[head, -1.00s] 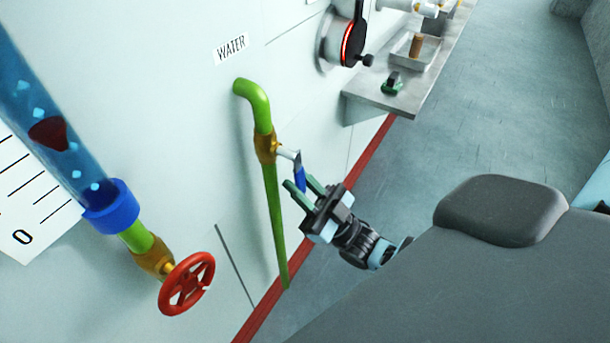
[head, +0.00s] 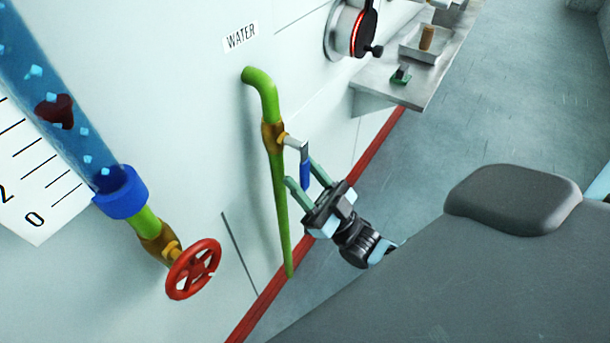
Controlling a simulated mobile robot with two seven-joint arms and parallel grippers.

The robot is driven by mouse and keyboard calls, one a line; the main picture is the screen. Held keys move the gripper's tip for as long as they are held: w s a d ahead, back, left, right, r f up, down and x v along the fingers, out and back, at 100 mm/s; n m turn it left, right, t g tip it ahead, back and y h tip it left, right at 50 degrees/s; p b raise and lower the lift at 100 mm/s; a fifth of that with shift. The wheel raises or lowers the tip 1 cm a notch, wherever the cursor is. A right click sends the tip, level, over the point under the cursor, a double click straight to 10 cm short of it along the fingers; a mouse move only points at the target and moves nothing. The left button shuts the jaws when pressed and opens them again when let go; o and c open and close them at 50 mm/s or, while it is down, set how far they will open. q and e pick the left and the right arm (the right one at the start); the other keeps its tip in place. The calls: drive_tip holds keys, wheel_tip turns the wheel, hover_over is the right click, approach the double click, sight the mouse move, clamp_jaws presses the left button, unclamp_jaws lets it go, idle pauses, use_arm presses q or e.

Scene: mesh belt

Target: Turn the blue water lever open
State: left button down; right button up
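The blue water lever (head: 305,176) hangs down from a brass valve (head: 273,137) on the green water pipe (head: 265,95), under the WATER label. Its metal arm sticks out to the right of the valve and its blue handle points down. My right gripper (head: 302,171) is open, with its two green fingers spread on either side of the blue handle. The handle's lower end lies between the fingers, and I see gaps beside it. Whether a finger touches it, I cannot tell. My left gripper is out of view.
A red wheel valve (head: 193,269) sits at lower left, below a clear blue tube (head: 62,100) with a scale. A black-handled round fitting (head: 352,30) is on the wall above. A grey shelf (head: 385,100) with trays stands at upper right. Floor to the right is clear.

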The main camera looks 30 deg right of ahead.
drive_tip(key=b+v, duration=0.2)
drive_tip(key=v, duration=0.5)
drive_tip(key=shift+s+f, duration=0.3)
drive_tip(key=shift+d, duration=0.1)
idle(0.4)
drive_tip(key=shift+s, duration=0.1)
